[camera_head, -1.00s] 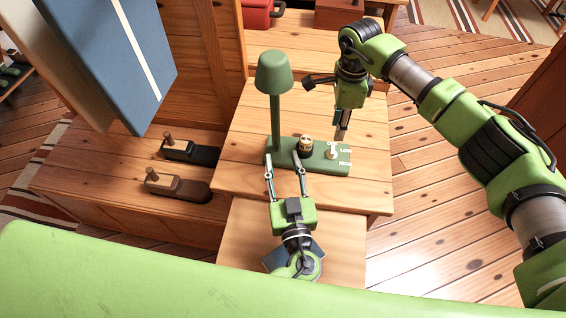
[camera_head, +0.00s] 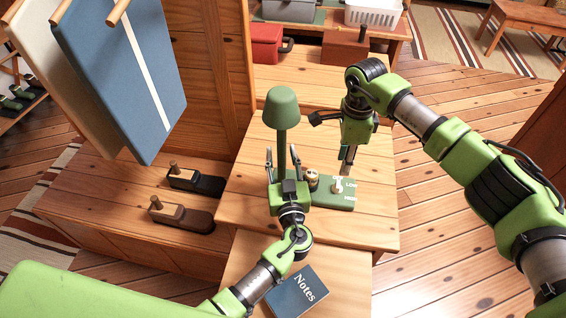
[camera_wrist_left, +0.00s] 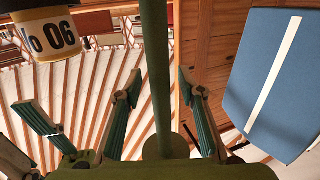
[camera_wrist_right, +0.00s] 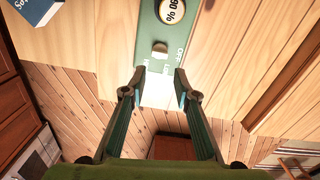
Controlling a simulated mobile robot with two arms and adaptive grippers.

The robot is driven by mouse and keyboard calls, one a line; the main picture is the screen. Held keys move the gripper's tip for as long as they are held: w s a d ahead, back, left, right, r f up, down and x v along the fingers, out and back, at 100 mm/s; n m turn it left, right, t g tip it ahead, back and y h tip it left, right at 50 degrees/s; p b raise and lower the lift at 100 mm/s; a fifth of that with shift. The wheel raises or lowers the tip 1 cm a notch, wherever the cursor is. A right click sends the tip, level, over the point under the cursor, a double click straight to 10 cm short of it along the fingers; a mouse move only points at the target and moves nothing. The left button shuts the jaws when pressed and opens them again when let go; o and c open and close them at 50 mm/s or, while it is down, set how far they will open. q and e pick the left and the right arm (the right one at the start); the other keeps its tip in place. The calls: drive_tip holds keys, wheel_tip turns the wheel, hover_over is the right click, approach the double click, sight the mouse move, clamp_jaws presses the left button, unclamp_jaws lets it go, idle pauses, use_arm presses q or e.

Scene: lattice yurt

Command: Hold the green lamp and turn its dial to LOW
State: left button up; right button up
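The green lamp has a shade (camera_head: 282,107), a thin pole (camera_wrist_left: 155,70) and a long base (camera_head: 330,200) on the wooden table. My left gripper (camera_head: 283,152) is open with the pole between its fingers. In the left wrist view the fingers stand apart from the pole on both sides. The pale dial knob (camera_head: 338,187) is on the base's right part, near the LOW label (camera_head: 351,185); its exact setting is hard to tell. My right gripper (camera_wrist_right: 160,82) is open above the base, with the knob (camera_wrist_right: 160,48) just beyond its fingertips, untouched.
A Notes book (camera_head: 298,292) lies in front. Blue hanging cloth (camera_head: 120,80) is at upper left; a red box (camera_head: 267,45) is behind.

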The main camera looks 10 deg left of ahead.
use_arm(q)
drive_tip(key=shift+c, duration=0.4)
clamp_jaws()
drive_tip(key=shift+f, duration=0.15)
use_arm(e)
drive_tip(key=shift+f, duration=0.15)
idle(0.7)
drive_tip(key=o, duration=0.3)
drive_tip(key=shift+d+y, duration=0.4)
drive_tip(key=shift+d, duration=0.1)
drive_tip(key=m+y, duration=0.2)
drive_tip(key=y, duration=0.2)
approach(339, 184)
use_arm(q)
drive_tip(key=shift+s, duration=0.1)
use_arm(e)
drive_tip(key=x, duration=0.8)
drive_tip(key=shift+a+f, duration=0.2)
drive_tip(key=shift+f, duration=0.05)
